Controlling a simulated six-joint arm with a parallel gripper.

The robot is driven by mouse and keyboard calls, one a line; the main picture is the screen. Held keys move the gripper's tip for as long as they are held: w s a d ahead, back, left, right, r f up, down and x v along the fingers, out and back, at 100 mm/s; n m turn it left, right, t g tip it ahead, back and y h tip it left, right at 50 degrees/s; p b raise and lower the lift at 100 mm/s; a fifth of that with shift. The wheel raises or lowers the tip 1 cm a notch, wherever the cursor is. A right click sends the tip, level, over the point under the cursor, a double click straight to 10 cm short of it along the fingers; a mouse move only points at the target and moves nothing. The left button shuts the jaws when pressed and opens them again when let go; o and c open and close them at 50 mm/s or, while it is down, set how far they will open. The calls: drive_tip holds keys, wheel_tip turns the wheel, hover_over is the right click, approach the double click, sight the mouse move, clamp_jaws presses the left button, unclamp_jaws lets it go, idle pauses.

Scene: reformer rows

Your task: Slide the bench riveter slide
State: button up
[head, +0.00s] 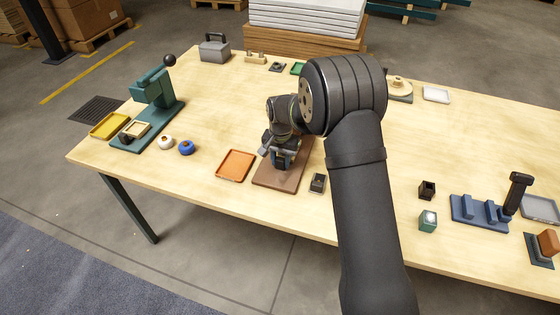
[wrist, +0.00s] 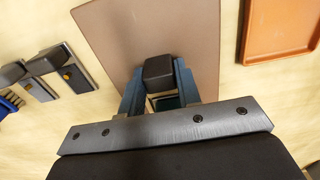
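My gripper (head: 281,163) is low over a brown board (head: 268,179) near the table's front edge. In the wrist view its two blue fingers (wrist: 159,80) stand close together, flush on both sides of a black block-shaped knob (wrist: 158,71). The gripper looks shut on this knob. Below it, a pale-rimmed teal part shows between the fingers. The board (wrist: 115,30) runs beneath. I take this fixture for the bench riveter and the knob for its slide's handle; my gripper and arm hide most of it in the head view.
An orange tray (head: 236,166) lies just left of the board and a small dark block (head: 317,183) just right. A blue fixture (head: 480,212) stands at the right.

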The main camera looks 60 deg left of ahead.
drive_tip(key=o, duration=0.4)
drive_tip(key=shift+c, duration=0.2)
drive_tip(key=shift+r, duration=0.15)
wheel_tip(320, 180, up, 17)
wheel_tip(320, 180, down, 17)
drive_tip(key=shift+f, duration=0.2)
idle(0.7)
drive_tip(key=shift+r, duration=0.1)
